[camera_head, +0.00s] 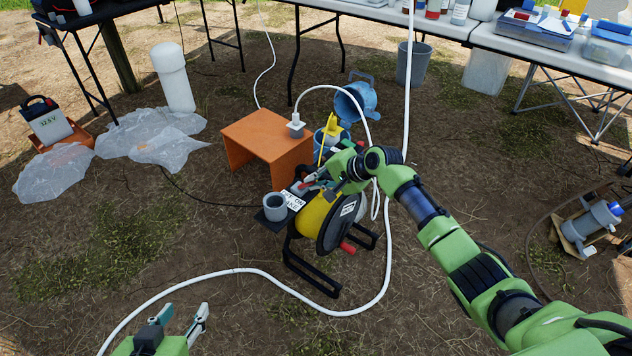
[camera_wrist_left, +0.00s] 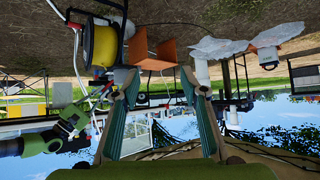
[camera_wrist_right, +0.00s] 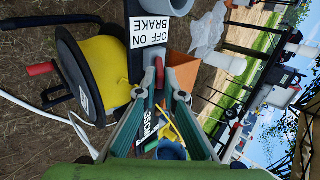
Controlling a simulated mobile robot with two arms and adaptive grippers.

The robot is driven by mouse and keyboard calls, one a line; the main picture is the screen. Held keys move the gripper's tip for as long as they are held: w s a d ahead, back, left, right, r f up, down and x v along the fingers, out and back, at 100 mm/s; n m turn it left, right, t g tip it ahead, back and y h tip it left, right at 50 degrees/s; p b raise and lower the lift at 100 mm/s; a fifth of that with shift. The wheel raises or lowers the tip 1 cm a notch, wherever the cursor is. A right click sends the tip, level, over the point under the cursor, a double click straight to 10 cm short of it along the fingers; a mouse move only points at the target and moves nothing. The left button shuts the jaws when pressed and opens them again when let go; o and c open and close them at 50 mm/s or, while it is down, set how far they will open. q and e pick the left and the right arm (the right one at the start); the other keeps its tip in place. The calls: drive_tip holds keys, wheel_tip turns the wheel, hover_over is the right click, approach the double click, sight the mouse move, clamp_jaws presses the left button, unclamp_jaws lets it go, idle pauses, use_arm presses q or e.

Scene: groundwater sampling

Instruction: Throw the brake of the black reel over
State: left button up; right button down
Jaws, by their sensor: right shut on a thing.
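The black reel (camera_head: 330,222) with a yellow drum stands on a black frame in the middle of the head view. It also shows in the right wrist view (camera_wrist_right: 98,70). A white label (camera_wrist_right: 156,36) there reads OFF, ON and BRAKE. Beside it, the red brake lever (camera_wrist_right: 159,72) sits between the fingertips of my right gripper (camera_wrist_right: 160,92), which is shut on it. The fingers hide part of the lever, and I cannot tell which mark it points to. My left gripper (camera_head: 180,318) is open and empty, low at the left, apart from the reel.
A grey cup (camera_head: 275,207) sits on a small plate on the reel frame. A red crank handle (camera_head: 347,247) sticks out of the reel. An orange stand (camera_head: 262,140) is just behind. White hose (camera_head: 240,271) curves over the ground.

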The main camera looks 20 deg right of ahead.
sight(301, 184)
drive_tip(key=shift+w+a+r+p, duration=0.45)
drive_tip(key=shift+r+p, duration=0.1)
drive_tip(key=shift+p, duration=0.15)
drive_tip(key=shift+w+a+r+g+h+p, duration=0.4)
drive_tip(key=shift+w+a+r+g+p, duration=0.1)
drive_tip(key=shift+w+p, duration=0.15)
drive_tip(key=shift+w, duration=0.1)
use_arm(q)
drive_tip(key=s+a+f+g, duration=0.2)
drive_tip(key=s+g, duration=0.1)
drive_tip(key=s, duration=0.3)
drive_tip(key=s+a+f+g+y, duration=0.1)
drive_tip(key=s+a+f+g, duration=0.1)
drive_tip(key=s, duration=0.4)
drive_tip(key=shift+s+f+g+y, duration=0.3)
drive_tip(key=shift+s+f+g, duration=0.05)
drive_tip(key=shift+f+g, duration=0.45)
drive_tip(key=shift+a, duration=0.1)
use_arm(e)
drive_tip(key=shift+a+r, duration=0.1)
